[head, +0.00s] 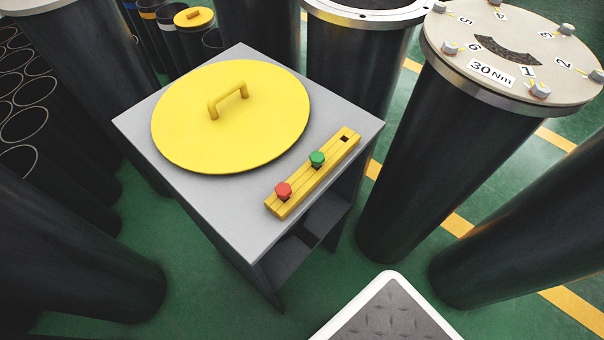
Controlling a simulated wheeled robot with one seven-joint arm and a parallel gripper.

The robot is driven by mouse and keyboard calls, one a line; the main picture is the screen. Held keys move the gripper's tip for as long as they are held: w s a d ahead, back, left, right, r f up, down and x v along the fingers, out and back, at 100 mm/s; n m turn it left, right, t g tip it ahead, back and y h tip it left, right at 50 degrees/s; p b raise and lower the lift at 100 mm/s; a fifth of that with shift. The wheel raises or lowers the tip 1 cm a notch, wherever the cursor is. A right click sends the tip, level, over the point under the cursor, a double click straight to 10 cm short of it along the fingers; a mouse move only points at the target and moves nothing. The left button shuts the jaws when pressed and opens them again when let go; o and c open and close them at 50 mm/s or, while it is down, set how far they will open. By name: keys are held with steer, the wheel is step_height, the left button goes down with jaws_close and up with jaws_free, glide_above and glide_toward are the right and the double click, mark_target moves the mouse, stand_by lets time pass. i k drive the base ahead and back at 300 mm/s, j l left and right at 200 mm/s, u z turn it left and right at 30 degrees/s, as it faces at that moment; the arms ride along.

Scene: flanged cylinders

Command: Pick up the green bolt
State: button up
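The green bolt (317,158) has a hexagonal head and stands upright in a yellow bar-shaped holder (300,186) on top of a grey stand. It sits near the middle of the holder. A red bolt (283,190) stands in the same holder, nearer the front left end. An empty square hole shows at the holder's far right end. The bolts' shafts are hidden in the holder. My gripper is not in view.
A yellow round lid (231,115) with a handle lies on the grey stand (218,210), left of the holder. A tall dark cylinder with a bolted flange (481,88) stands to the right, with more dark cylinders around. Green floor shows between them.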

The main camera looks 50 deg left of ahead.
mark_target(317, 157)
steer(key=u, duration=1.8)
steer(key=j+z, duration=0.25)
steer(key=z, duration=0.15)
steer(key=k+j+z, duration=0.1)
steer(key=z, duration=0.3)
steer(key=k+j, duration=0.05)
steer(key=j, duration=0.05)
